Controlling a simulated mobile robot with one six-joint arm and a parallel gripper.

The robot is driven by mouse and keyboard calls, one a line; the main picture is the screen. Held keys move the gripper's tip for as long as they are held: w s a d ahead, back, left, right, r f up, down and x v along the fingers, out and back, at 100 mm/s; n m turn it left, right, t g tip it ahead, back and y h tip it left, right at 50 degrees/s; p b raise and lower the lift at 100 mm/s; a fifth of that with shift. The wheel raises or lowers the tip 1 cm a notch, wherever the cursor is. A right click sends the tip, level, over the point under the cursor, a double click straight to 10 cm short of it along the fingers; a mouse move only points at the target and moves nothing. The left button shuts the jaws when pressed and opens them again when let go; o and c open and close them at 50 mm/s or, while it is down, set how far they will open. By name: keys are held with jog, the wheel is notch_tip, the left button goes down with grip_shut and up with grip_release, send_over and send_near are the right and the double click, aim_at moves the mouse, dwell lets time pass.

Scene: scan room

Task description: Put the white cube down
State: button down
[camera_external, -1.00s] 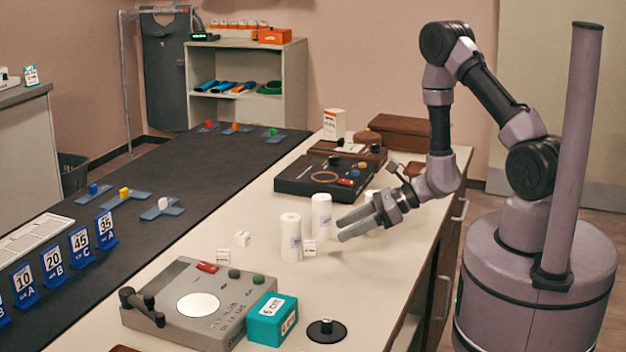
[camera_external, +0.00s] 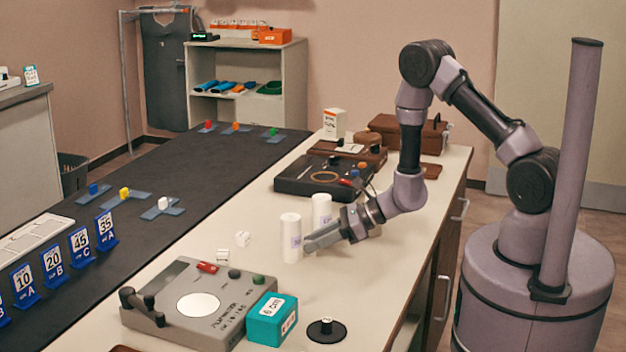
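My gripper (camera_external: 307,243) is low over the pale bench, pointing left, with its fingertips at the right side of the front white cylinder (camera_external: 291,238). I cannot tell whether the fingers are open or shut on something. A small white cube with dark marks, seen there earlier, is now hidden at the fingertips. Another white piece (camera_external: 162,203) sits on a blue cross-shaped base on the dark mat.
A second white cylinder (camera_external: 321,211) stands close behind the fingers. A grey device (camera_external: 205,300), a teal box (camera_external: 271,319) and a black round knob (camera_external: 327,330) stand in front. A dark console (camera_external: 312,178) lies behind.

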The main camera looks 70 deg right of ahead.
notch_tip(320, 180, up, 18)
jog(key=p, duration=0.7)
jog(key=n+g+y+b, duration=0.3)
jog(key=n+y+b, duration=0.15)
jog(key=b, duration=0.25)
send_over(269, 224)
notch_tip(269, 224, down, 8)
jog(key=shift+h, duration=0.35)
notch_tip(269, 224, down, 10)
jog(key=b, duration=0.3)
jog(key=shift+r, duration=0.1)
jog(key=shift+f+b, duration=0.2)
jog(key=shift+b, duration=0.25)
jog(key=c, duration=1.1)
grip_release()
jog(key=shift+c, duration=0.2)
